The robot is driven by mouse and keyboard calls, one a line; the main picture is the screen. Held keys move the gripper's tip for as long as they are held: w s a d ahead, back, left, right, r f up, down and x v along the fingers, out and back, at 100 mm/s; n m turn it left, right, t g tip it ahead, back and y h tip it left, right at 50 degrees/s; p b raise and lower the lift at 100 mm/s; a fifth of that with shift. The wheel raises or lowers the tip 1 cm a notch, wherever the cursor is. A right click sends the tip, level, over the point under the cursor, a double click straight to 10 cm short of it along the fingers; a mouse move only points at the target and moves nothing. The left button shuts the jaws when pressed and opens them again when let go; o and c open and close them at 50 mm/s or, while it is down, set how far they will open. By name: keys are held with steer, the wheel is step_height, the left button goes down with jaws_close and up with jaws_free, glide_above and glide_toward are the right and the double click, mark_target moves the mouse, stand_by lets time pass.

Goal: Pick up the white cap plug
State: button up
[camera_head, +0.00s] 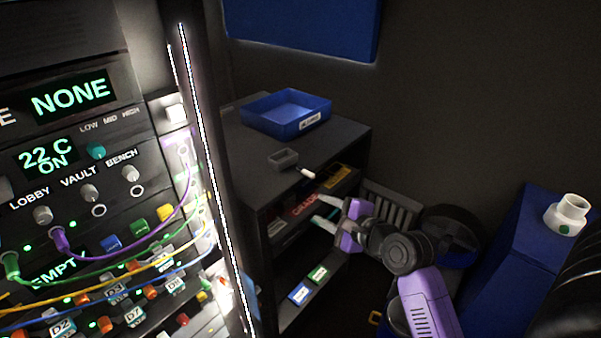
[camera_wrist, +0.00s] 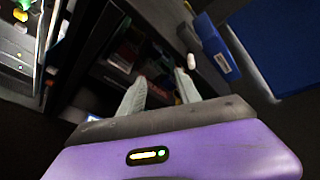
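A small white cylindrical piece, seemingly the white cap plug (camera_head: 308,173), lies at the front edge of the dark shelf top, right of a small grey box. It also shows in the wrist view (camera_wrist: 192,61), beyond and slightly right of my fingertips. My gripper (camera_head: 323,213) is in front of the shelf, below the shelf top and apart from the white piece. Its two pale fingers are spread with nothing between them in the wrist view (camera_wrist: 160,76).
A blue tray (camera_head: 286,112) and a small grey box (camera_head: 283,158) stand on the dark shelf (camera_head: 340,140). Labelled items fill the lower shelves. A control panel (camera_head: 70,150) with cables is at left. A white fitting (camera_head: 568,213) sits on a blue box (camera_head: 515,240) at right.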

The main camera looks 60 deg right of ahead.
mark_target(314, 177)
steer(key=w+d+m, duration=0.1)
steer(key=w+d, duration=0.1)
steer(key=d, duration=0.1)
steer(key=w+d+r+m, duration=0.1)
steer(key=w+d, duration=0.1)
steer(key=d, duration=0.1)
steer(key=w+d+m+p, duration=0.1)
steer(key=w+d+m, duration=0.1)
steer(key=d, duration=0.1)
steer(key=shift+w+r, duration=0.2)
steer(key=shift+r, duration=0.05)
jaws_close()
